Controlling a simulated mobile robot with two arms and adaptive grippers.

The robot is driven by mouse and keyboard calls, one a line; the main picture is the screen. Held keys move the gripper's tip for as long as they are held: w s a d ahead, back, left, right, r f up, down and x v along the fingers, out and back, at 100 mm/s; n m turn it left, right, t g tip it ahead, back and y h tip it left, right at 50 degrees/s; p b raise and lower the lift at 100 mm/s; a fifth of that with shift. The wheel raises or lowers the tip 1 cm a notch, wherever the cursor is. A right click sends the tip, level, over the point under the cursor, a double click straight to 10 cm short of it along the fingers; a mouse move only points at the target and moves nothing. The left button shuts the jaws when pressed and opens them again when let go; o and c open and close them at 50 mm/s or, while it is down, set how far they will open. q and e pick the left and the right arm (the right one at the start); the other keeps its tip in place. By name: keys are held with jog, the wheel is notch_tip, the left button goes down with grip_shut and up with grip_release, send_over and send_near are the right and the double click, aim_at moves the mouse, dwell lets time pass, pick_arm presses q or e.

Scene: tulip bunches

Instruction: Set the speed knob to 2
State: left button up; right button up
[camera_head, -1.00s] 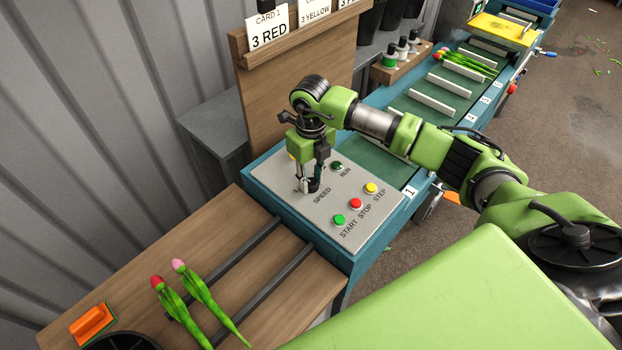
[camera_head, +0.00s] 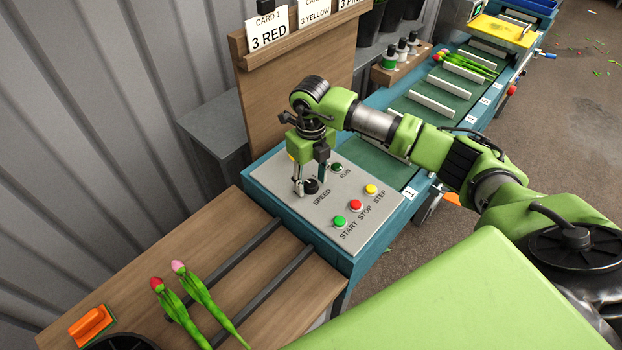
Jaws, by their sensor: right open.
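The black speed knob (camera_head: 311,186) sits on the grey control panel (camera_head: 345,235), beside the printed word SPEED. My right gripper (camera_head: 311,188) points down at the knob from above, its fingers apart on either side of it. The jaws are open. I cannot tell whether a finger touches the knob. The gripper hides the dial marks, so the knob's setting cannot be read. My left gripper is not in view.
Green, red and yellow buttons (camera_head: 355,206) sit on the panel close to the knob, with a dark green RUN lamp (camera_head: 337,167) behind. A wooden card board (camera_head: 295,90) stands behind the panel. Two tulips (camera_head: 190,300) lie on the wooden table.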

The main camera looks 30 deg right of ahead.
aim_at(311, 184)
notch_tip(311, 184, up, 12)
dwell(0.4)
jog(key=shift+f, duration=0.1)
dwell(0.4)
